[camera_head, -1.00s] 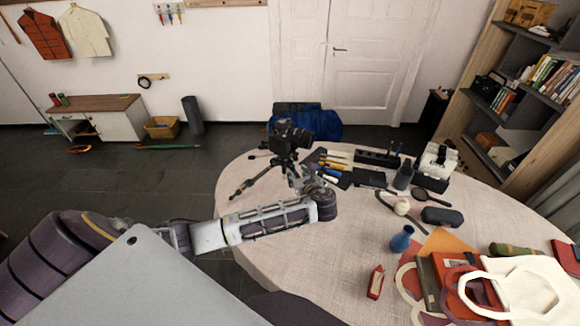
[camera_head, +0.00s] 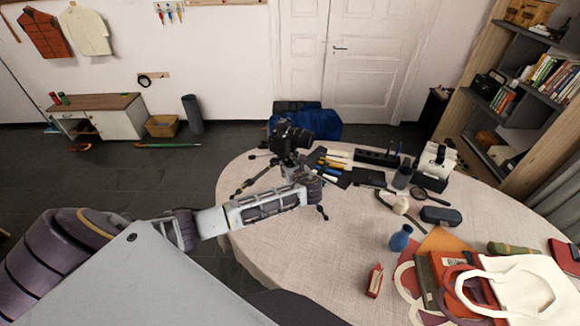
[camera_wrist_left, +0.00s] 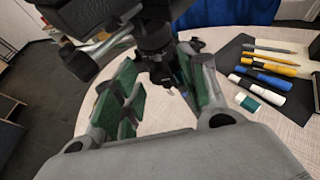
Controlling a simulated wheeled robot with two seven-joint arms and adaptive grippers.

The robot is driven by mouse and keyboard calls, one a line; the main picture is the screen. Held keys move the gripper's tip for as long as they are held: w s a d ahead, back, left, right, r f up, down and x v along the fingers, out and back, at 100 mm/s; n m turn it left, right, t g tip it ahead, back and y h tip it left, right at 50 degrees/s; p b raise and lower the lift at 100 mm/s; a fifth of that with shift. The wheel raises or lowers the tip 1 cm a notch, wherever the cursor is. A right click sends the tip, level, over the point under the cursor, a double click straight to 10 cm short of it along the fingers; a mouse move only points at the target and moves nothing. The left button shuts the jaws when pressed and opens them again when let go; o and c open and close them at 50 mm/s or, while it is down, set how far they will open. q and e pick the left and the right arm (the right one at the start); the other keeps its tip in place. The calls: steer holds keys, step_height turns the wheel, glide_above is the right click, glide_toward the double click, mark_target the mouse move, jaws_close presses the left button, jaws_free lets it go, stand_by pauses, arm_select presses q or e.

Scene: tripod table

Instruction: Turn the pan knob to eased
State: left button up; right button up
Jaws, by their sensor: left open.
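A black camera (camera_head: 290,135) sits on a small dark tripod (camera_head: 240,190) at the table's far left edge. In the left wrist view, the tripod's dark head and centre post (camera_wrist_left: 154,45) stand between the green-padded fingers of my left gripper (camera_wrist_left: 160,80). The gripper is open, and I see no clear grip on anything. A dark round-ended part (camera_wrist_left: 82,64) shows left of the post; I cannot tell whether it is the pan knob. In the head view my left wrist hides the fingers and part of the tripod. My right gripper is not in view.
Pens and markers (camera_wrist_left: 262,75) lie on a dark mat right of the tripod. The table's front middle (camera_head: 310,255) is clear.

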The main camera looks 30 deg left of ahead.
arm_select(q)
steer(key=shift+c, duration=0.2)
jaws_close()
steer(key=shift+a+n, duration=0.1)
steer(key=shift+n, duration=0.2)
steer(key=shift+s+f+n+t+h, duration=0.1)
steer(key=shift+n+t+h, duration=0.3)
steer(key=shift+n+t, duration=0.3)
steer(key=shift+s+a+f+n+t+h+b, duration=0.1)
steer(key=shift+n+t+h+b, duration=0.35)
steer(key=shift+n, duration=0.55)
steer(key=shift+f+n+t+b, duration=0.1)
steer(key=shift+n+t+b, duration=0.45)
steer(key=shift+n+b, duration=0.45)
steer(key=shift+s+a+n+t+b, duration=0.1)
steer(key=shift+n+t+b, duration=0.3)
steer(key=shift+n+b, duration=0.6)
steer(key=shift+h, duration=0.25)
